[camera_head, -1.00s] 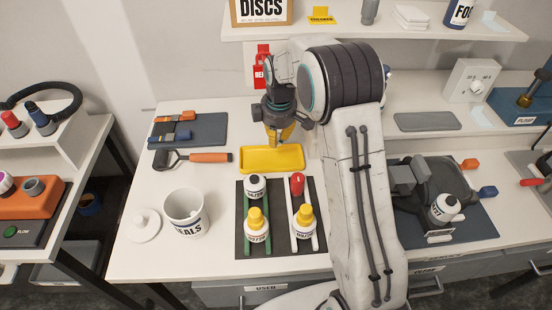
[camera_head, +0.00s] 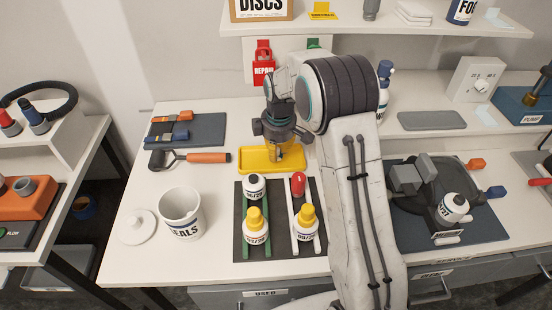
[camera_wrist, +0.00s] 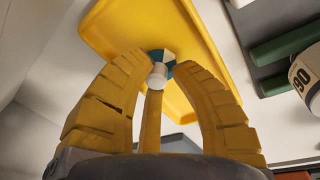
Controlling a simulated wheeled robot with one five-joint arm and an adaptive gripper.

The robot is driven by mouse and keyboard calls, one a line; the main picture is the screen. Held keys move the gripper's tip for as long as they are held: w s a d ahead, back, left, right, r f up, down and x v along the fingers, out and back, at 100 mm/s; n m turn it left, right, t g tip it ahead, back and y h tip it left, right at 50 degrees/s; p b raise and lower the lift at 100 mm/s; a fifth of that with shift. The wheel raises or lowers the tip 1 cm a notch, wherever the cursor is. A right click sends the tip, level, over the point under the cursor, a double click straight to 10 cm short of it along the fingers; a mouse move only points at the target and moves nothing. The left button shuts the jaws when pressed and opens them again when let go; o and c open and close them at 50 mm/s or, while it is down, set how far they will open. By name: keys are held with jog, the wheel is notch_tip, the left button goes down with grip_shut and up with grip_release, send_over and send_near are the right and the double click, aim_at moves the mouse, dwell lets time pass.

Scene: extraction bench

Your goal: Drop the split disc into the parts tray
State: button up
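The parts tray (camera_head: 249,167) is a shallow yellow tray on the bench, behind the black bottle mat. In the wrist view the tray (camera_wrist: 110,22) fills the upper middle. My gripper (camera_head: 279,158) points down over the tray's right half. In the wrist view its yellow fingers (camera_wrist: 160,68) close around a small white and teal piece (camera_wrist: 158,76), which I take for the split disc. The piece is seen against the tray floor; its height above it is hard to judge. In the head view the fingers hide the piece.
Bottles stand on a black mat (camera_head: 278,246) just in front of the tray. A white seals tub (camera_head: 182,218) and its lid (camera_head: 139,226) are front left. An orange-handled tool (camera_head: 205,157) lies left of the tray.

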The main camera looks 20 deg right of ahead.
jog(key=o, duration=0.5)
jog(key=shift+c, duration=0.2)
notch_tip(320, 180, up, 12)
jog(key=s, duration=0.2)
jog(key=shift+f, duration=0.1)
dwell(0.4)
